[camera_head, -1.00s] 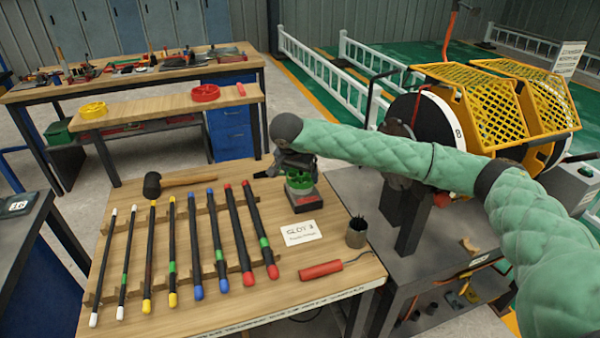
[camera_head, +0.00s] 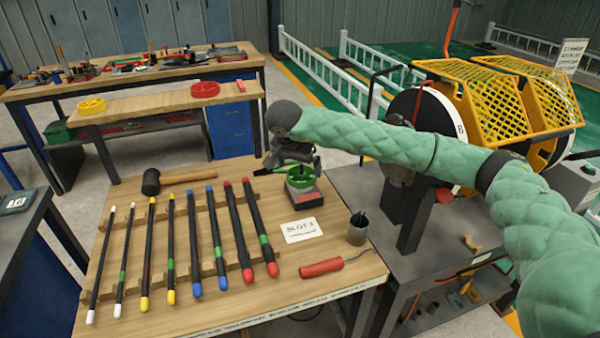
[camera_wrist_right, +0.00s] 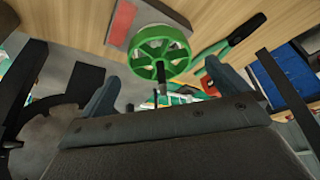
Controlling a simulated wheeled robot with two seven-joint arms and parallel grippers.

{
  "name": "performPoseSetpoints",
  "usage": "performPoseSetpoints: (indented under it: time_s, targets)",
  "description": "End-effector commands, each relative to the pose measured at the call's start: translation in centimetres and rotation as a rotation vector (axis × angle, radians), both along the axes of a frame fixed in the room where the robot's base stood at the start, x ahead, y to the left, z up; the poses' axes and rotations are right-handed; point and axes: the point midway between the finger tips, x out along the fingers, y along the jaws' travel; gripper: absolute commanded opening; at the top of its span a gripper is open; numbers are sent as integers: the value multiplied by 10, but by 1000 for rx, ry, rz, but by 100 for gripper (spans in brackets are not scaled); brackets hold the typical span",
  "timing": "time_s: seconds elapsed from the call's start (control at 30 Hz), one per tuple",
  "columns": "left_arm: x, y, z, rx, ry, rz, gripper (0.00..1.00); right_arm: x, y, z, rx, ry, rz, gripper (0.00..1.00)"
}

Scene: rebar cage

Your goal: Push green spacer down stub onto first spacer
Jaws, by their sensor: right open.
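A green wheel-shaped spacer (camera_head: 300,181) sits around a short dark upright stub on a grey and red block (camera_head: 306,201) at the back right of the wooden bench. In the right wrist view the spacer (camera_wrist_right: 160,48) fills the upper middle, and the stub (camera_wrist_right: 161,72) sticks out through its hub. I cannot tell a first spacer apart from it. My right gripper (camera_head: 291,158) is just behind and left of the stub in the head view. In the wrist view its fingers (camera_wrist_right: 166,86) are spread apart with nothing held between them. My left gripper is not in view.
Several colour-tipped bars (camera_head: 170,240) lie on wooden racks to the left. A mallet (camera_head: 152,182), a sign card (camera_head: 299,231), a dark cup (camera_head: 357,230) and a red-handled tool (camera_head: 322,267) lie around the block. A green-and-black tool (camera_wrist_right: 237,38) lies beside the spacer.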

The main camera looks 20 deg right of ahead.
Motion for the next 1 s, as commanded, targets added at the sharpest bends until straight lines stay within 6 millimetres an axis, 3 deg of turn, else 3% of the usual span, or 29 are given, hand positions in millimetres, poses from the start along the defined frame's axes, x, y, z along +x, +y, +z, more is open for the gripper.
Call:
performPoseSetpoints:
  time_s: [0.3, 0.73, 0.87, 1.0]
  targets:
    - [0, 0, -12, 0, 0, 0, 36, -10, 10, 35, 0, 0, 1, 100]
    - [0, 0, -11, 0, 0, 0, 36, -12, 11, 40, 0, 0, 1, 100]
    - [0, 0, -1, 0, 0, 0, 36, -12, 11, 51, 0, 0, 0, 100]
    - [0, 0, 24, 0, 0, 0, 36, -12, 11, 75, -1, -1, 0, 100]
